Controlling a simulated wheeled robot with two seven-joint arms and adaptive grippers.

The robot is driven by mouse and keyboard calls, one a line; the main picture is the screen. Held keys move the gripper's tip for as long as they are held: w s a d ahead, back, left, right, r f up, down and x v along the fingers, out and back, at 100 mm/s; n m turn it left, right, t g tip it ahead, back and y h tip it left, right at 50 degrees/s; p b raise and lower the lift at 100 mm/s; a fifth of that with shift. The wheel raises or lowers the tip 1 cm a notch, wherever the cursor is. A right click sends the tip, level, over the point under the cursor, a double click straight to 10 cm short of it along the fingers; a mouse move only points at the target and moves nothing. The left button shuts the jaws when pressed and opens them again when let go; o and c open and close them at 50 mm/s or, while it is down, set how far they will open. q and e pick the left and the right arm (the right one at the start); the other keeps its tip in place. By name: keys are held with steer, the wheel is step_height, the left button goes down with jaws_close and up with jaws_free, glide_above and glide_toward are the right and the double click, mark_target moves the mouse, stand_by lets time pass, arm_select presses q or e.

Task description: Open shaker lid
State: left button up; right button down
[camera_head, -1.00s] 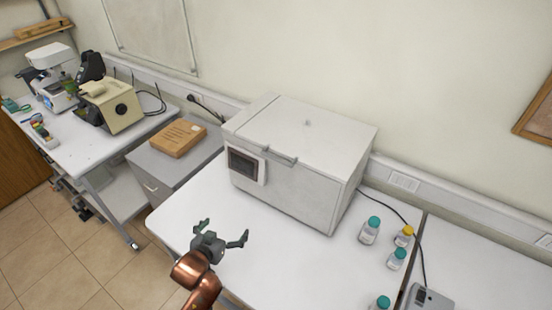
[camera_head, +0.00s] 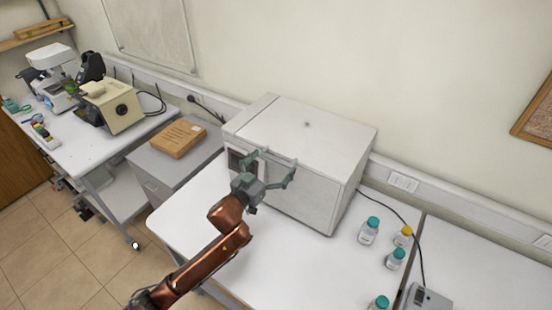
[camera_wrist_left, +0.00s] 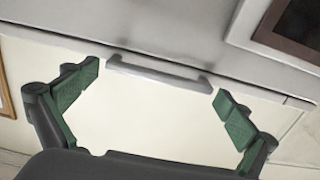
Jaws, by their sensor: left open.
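The shaker (camera_head: 310,192) is a white box on the white table, with its flat lid (camera_head: 310,125) closed. A handle (camera_head: 278,157) runs along the lid's front edge, partly behind my left gripper. In the left wrist view the handle (camera_wrist_left: 158,72) is a light grey bar between the fingers, somewhat beyond their tips. My left gripper (camera_head: 270,165) is open and empty in front of the shaker's front face. Its green finger pads (camera_wrist_left: 160,84) spread to either side of the handle. I cannot tell whether they touch anything. My right gripper is not in view.
Several capped bottles (camera_head: 369,230) stand right of the shaker. A cable runs down to a small grey device (camera_head: 428,298). A cardboard box (camera_head: 178,138) lies on the grey cabinet at left. The table's front left area is clear.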

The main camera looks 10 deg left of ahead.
arm_select(q)
steer(key=shift+w+d, duration=0.25)
steer(key=shift+w, duration=0.35)
steer(key=shift+c, duration=0.7)
steer(key=c, duration=1.2)
steer(key=shift+r, duration=0.15)
steer(key=shift+c, duration=0.3)
